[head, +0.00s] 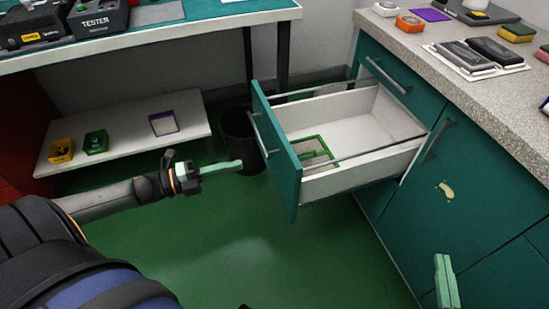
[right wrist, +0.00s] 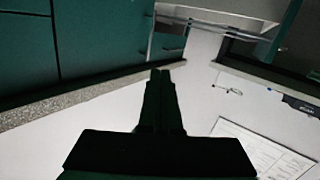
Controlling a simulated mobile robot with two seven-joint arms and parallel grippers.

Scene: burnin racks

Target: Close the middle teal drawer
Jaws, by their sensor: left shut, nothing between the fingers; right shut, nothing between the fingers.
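The middle teal drawer (head: 276,160) is pulled well out of the teal cabinet (head: 470,175) in the head view. Its front faces left and carries a grey bar handle (head: 262,136). Inside lies a green-rimmed frame (head: 315,150) with something grey in it. My left gripper (head: 238,165) is shut and empty, to the left of the drawer front; a gap seems to remain, though touching cannot be ruled out. My right gripper (head: 448,285) is shut and empty, low at the right, in front of the cabinet. In the right wrist view its fingers (right wrist: 160,85) are together.
A black bin (head: 240,140) stands behind the drawer front. A low white shelf (head: 125,135) holds a yellow and a green bin. The speckled counter (head: 480,70) above the cabinet carries several items. Green floor (head: 240,245) is clear below the drawer.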

